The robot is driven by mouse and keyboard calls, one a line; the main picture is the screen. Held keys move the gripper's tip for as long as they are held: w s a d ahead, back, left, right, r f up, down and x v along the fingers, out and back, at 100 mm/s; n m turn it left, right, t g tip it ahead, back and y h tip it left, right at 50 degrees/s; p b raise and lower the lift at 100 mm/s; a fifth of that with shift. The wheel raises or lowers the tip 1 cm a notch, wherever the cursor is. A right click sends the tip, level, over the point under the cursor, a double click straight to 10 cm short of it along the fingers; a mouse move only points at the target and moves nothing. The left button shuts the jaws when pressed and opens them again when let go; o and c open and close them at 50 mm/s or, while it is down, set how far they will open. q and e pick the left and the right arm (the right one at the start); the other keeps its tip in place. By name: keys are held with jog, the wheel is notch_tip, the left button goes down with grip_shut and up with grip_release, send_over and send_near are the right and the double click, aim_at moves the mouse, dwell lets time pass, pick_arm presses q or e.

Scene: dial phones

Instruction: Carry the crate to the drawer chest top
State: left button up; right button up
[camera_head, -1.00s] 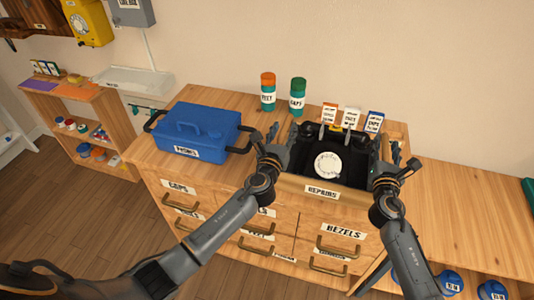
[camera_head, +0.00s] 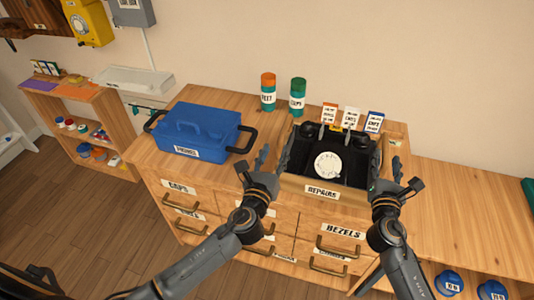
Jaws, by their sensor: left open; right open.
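The crate, labelled "REPAIRS" (camera_head: 308,188), stands on the drawer chest top (camera_head: 190,97) at its right part. It is a wooden-fronted box with a dark inside, and a black dial phone (camera_head: 328,164) lies in it. My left gripper (camera_head: 266,160) is open just left of the crate, apart from it. My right gripper (camera_head: 397,172) is open at the crate's right side, close to its front right corner; I cannot tell whether it touches.
A blue lidded box (camera_head: 200,130) with black handles stands left of the crate. An orange-topped canister (camera_head: 268,92), a green canister (camera_head: 298,97) and small labelled boxes (camera_head: 374,122) stand behind. A lower wooden bench (camera_head: 470,210) extends right.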

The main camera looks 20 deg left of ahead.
jog(key=s, duration=0.6)
dwell(0.3)
